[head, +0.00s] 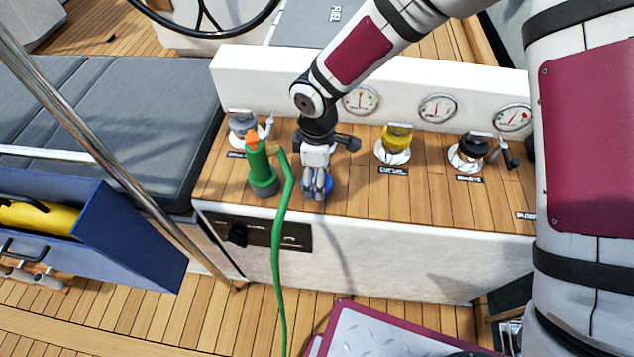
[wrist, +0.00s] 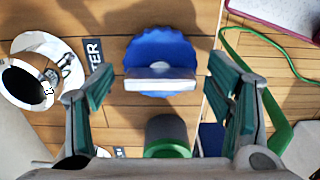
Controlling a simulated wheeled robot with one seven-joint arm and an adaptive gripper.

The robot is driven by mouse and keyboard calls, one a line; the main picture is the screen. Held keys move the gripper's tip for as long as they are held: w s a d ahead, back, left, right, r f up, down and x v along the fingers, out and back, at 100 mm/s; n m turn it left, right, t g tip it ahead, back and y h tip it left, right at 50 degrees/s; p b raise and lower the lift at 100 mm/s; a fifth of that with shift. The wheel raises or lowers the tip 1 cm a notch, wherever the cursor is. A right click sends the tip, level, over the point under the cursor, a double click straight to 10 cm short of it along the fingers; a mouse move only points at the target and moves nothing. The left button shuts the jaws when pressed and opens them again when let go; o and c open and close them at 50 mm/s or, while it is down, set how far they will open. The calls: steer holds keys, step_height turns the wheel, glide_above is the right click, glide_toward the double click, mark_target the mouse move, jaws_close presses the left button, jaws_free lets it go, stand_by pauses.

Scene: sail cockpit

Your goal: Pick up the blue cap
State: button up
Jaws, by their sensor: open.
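The blue cap (wrist: 160,48) is a scalloped disc with a raised white grip bar across it. It lies on the wooden deck in the wrist view. In the head view the blue cap (head: 328,184) shows only as a bit of blue, mostly hidden by my gripper (head: 316,185). My gripper points down just above it. In the wrist view my gripper (wrist: 158,82) is open, with one green-padded finger to each side of the cap's bar. I cannot tell whether the fingers touch the cap.
A green nozzle with an orange top (head: 262,170) and a green hose stands close left of my gripper. A chrome fitting (head: 242,125) is behind it. A yellow-capped fitting (head: 396,142) and a black-capped one (head: 470,150) stand to the right. A white gauge panel (head: 290,75) rises behind.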

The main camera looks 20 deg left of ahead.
steer(key=c, duration=1.4)
steer(key=shift+r, duration=0.1)
steer(key=shift+r, duration=0.45)
steer(key=r, duration=0.1)
steer(key=s+r, duration=0.1)
steer(key=shift+d+r, duration=0.25)
steer(key=shift+r, duration=0.1)
steer(key=s+d+r, duration=0.1)
steer(key=s+d, duration=0.1)
steer(key=s, duration=0.2)
steer(key=s+d+r+p, duration=0.1)
steer(key=s+d+r, duration=0.1)
steer(key=s, duration=0.2)
steer(key=s+d+r+p, duration=0.1)
steer(key=s+d, duration=0.2)
steer(key=s, duration=0.2)
steer(key=shift+d+r, duration=0.1)
steer(key=shift+r, duration=0.05)
